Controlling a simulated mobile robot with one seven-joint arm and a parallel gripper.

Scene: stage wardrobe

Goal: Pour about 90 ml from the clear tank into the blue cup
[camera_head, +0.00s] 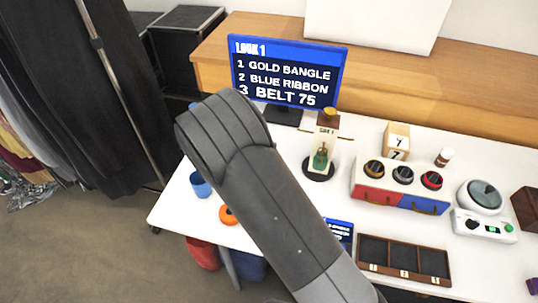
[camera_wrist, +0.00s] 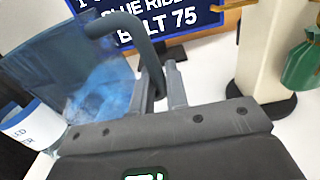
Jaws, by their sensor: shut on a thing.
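The clear tank (camera_wrist: 85,78) is a see-through, bluish vessel at the left of the wrist view. Its dark grey handle (camera_wrist: 128,22) curves down between the fingers of my gripper (camera_wrist: 160,88), which is shut on it. The water level and the tank's tilt are hard to tell. The blue cup (camera_head: 200,185) stands near the left end of the white table in the head view, just left of my arm. A blue-rimmed piece with a white label (camera_wrist: 22,128), perhaps the cup, shows beside the tank. My arm hides the gripper and tank in the head view.
An orange ring (camera_head: 228,215) lies close to my arm. A screen (camera_head: 288,72) stands behind it. A stand with a green pouch (camera_head: 320,158), a red and blue drawer box (camera_head: 400,190), a compartment tray (camera_head: 403,261) and a scale (camera_head: 485,225) stand to the right.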

